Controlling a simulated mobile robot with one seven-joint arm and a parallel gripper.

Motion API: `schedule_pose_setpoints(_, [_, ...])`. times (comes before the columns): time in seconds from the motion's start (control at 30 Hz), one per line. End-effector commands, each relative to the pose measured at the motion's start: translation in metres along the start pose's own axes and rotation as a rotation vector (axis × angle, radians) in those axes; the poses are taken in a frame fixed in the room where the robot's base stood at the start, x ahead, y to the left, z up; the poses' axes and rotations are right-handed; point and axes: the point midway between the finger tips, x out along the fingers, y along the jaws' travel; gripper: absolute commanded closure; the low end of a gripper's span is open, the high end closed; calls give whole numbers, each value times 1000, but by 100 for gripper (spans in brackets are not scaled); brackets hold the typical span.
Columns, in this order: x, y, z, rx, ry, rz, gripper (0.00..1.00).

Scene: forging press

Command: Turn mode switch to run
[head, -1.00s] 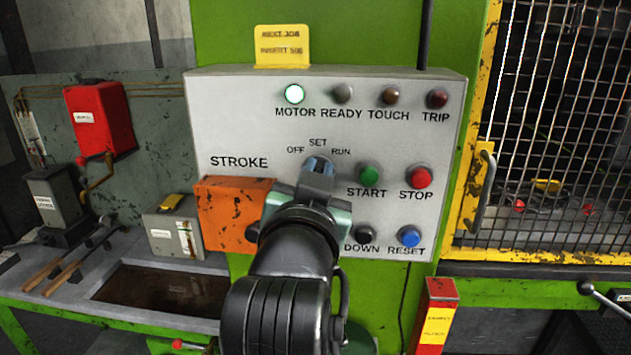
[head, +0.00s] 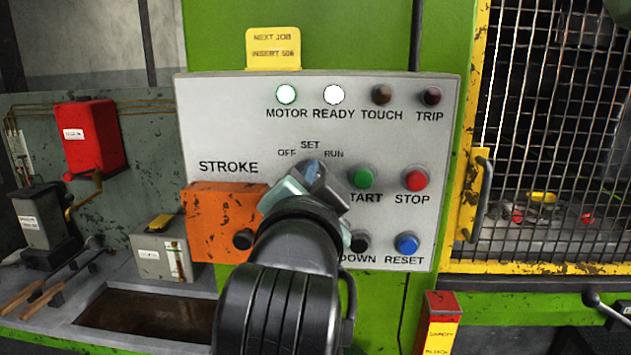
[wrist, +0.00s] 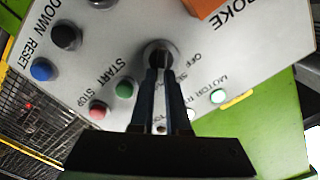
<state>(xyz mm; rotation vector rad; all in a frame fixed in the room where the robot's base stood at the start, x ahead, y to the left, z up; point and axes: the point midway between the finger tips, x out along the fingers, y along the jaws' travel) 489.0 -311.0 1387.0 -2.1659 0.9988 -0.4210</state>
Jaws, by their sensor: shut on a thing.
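The mode switch is a dark round knob (wrist: 158,50) on the grey control panel (head: 225,120), below the OFF, SET and RUN labels. In the head view my gripper (head: 314,170) covers nearly all of it. In the wrist view my gripper (wrist: 160,66) has both fingers closed on the knob from either side. My gripper is rolled relative to the panel, and the labels appear turned in the wrist view. The exact pointer position of the switch is hidden.
The green START button (head: 361,177) sits close to the right of my gripper, with the red STOP button (head: 415,180) beyond it. The black DOWN button (head: 360,242) and blue RESET button (head: 406,243) are below. An orange box (head: 215,215) juts out at left.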

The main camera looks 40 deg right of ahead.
Motion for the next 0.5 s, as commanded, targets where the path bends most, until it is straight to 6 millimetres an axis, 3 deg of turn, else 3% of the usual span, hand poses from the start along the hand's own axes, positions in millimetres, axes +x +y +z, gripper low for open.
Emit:
schedule_pose_setpoints(0.37, [0,0,0,6,0,0,100])
schedule_pose_setpoints(0.4, [0,0,0,6,0,0,79])
schedule_pose_setpoints(0.5, [0,0,0,6,0,0,61])
